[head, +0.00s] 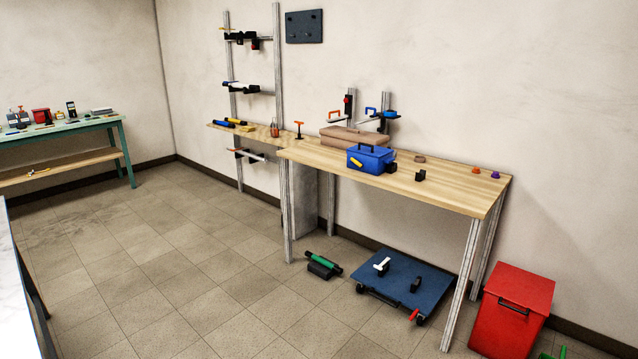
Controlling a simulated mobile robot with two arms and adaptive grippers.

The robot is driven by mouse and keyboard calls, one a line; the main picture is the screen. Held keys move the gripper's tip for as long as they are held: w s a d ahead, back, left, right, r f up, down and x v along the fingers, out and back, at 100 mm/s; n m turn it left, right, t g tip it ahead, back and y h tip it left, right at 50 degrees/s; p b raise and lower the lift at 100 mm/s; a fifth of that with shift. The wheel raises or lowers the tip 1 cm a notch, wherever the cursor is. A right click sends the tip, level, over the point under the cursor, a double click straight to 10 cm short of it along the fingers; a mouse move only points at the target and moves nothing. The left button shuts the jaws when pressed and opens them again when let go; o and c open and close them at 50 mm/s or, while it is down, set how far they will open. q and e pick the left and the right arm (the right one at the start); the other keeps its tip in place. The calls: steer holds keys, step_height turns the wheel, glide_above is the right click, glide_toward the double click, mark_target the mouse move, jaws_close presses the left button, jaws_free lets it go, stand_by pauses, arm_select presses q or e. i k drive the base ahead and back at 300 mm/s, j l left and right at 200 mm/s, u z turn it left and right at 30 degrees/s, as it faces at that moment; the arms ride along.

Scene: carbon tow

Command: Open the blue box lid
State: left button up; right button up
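The blue box (371,160) stands on the wooden workbench (455,190) along the right-hand wall. Its lid looks shut, with a dark handle on top. A small yellow piece (356,163) shows at the box's left front side, and a black thing (391,167) is at its right side. Neither of my grippers shows in the head view. The box is across the room from me, and its back is hidden.
A brown padded block (350,137) is behind the box. Small dark (420,175), orange and purple things lie to its right. A blue cart (405,280) is under the bench, and a red bin (512,308) stands right.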

mark_target(377, 152)
steer(key=i+j+u, duration=0.15)
steer(key=i, duration=2.25)
steer(key=l, duration=0.1)
